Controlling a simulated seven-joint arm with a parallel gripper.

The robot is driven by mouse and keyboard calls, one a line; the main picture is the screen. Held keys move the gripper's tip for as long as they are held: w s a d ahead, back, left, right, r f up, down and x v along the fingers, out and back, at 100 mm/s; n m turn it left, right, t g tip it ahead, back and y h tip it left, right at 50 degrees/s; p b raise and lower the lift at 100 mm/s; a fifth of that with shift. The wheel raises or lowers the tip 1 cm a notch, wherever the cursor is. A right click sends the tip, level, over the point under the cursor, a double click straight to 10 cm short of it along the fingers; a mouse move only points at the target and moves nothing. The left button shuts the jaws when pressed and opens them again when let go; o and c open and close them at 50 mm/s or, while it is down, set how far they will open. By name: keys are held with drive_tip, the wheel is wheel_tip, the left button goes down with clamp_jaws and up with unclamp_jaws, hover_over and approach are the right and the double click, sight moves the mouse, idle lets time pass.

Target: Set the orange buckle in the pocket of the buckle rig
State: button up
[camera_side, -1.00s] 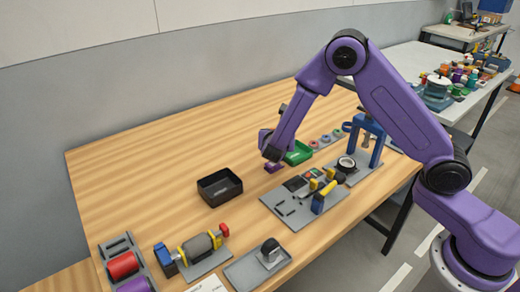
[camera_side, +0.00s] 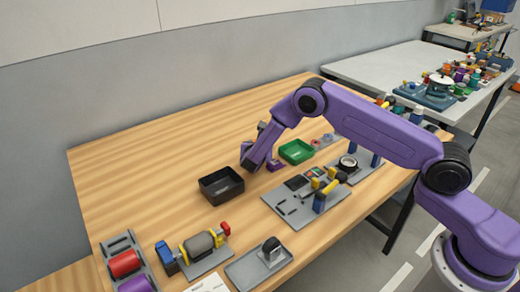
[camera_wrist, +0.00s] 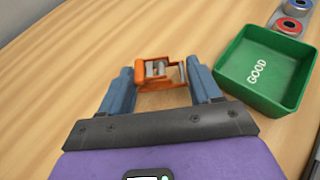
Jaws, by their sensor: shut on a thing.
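In the wrist view my gripper (camera_wrist: 160,82) is shut on the orange buckle (camera_wrist: 145,77), which sits between the two blue-grey fingertips. The buckle has an open frame with grey metal bars. In the side view my gripper (camera_side: 275,166) is beside the green bin, mostly behind my forearm, and the buckle cannot be made out there. Several grey fixture plates stand on the bench, and I cannot tell for sure which is the buckle rig. One plate (camera_side: 283,208) has slots and yellow-topped parts.
A green bin marked GOOD (camera_wrist: 240,93) stands right of the fingers in the wrist view. A black tray (camera_side: 221,186) is left of my forearm. A roller fixture (camera_side: 201,243) and a small plate (camera_side: 245,272) are at the front. The left rear wooden bench is clear.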

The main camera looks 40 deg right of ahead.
drive_tip(key=shift+f, duration=0.65)
drive_tip(key=shift+f, duration=0.1)
drive_tip(key=o, duration=1.2)
drive_tip(key=v, duration=1.2)
